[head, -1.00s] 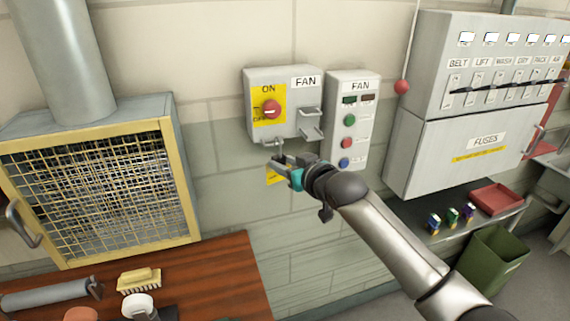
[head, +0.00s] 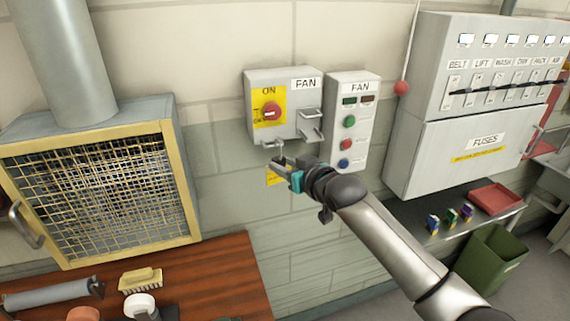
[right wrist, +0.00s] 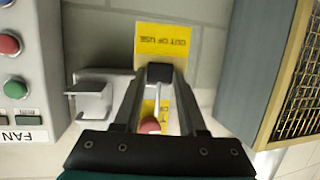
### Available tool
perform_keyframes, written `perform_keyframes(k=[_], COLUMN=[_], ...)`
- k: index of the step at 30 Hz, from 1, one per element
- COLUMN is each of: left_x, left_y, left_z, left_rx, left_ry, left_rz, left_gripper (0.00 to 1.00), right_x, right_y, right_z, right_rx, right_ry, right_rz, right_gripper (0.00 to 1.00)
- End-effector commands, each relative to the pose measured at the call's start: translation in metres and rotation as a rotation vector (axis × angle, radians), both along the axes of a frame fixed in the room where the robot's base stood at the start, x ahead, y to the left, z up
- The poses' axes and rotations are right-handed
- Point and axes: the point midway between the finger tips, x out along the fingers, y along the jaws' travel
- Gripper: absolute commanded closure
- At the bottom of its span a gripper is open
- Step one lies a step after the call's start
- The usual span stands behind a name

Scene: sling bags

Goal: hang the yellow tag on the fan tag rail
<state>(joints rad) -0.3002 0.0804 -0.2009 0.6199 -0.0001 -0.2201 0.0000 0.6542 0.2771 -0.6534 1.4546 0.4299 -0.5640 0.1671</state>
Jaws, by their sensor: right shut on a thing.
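The yellow tag (head: 275,178) hangs below my right gripper (head: 279,162), partly hidden by it in the head view. In the right wrist view the tag (right wrist: 163,42) shows the words "OUT OF USE" beyond the fingertips of my right gripper (right wrist: 160,74), which is shut on it. The grey fan switch box (head: 292,90) is on the wall with a red knob on a yellow plate. I cannot tell whether the tag touches the rail. My left gripper is not in view.
A two-pronged grey bracket (head: 311,124) juts from the switch box's right side. A fan button panel (head: 350,145) stands right of it, and a fuse cabinet (head: 462,150) farther right. A caged fan (head: 182,190) and wooden bench (head: 225,270) are at left.

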Motion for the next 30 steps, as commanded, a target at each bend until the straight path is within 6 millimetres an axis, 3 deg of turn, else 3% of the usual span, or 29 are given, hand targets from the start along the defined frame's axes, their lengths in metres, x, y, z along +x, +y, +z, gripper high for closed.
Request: perform_keyframes(k=[11, 30], left_x=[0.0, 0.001], left_y=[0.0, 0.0], left_z=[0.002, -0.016], left_rx=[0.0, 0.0], left_ry=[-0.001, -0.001], left_rz=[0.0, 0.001], left_gripper=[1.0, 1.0], right_x=[0.001, 0.024], right_y=[0.0, 0.008], right_z=[0.0, 0.0], right_rx=[0.0, 0.001], right_ry=[-0.001, -0.002], right_rz=[0.0, 0.001], right_gripper=[1.0, 1.0])
